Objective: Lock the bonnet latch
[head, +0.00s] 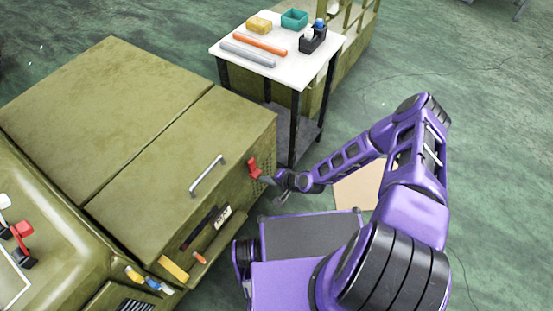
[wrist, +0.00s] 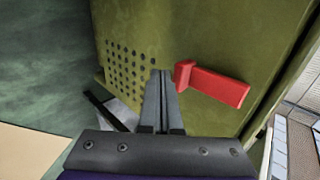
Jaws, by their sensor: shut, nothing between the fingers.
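The bonnet latch is a red lever (head: 254,168) on the side face of the olive bonnet (head: 185,145), near its right corner. In the wrist view the red latch (wrist: 215,84) has a hub at its left end, and its handle points right and slightly down. My gripper (head: 268,180) is at the latch's lower right in the head view. In the wrist view my gripper (wrist: 161,75) is shut and empty, its fingertips just left of the hub. I cannot tell whether they touch it.
A perforated patch (wrist: 130,66) lies left of the fingertips. A silver handle (head: 207,174) sits on the bonnet top. A white-topped table (head: 283,70) with several items stands behind the bonnet. A tan board (head: 365,188) lies on the green floor. Open floor (head: 490,170) extends to the right.

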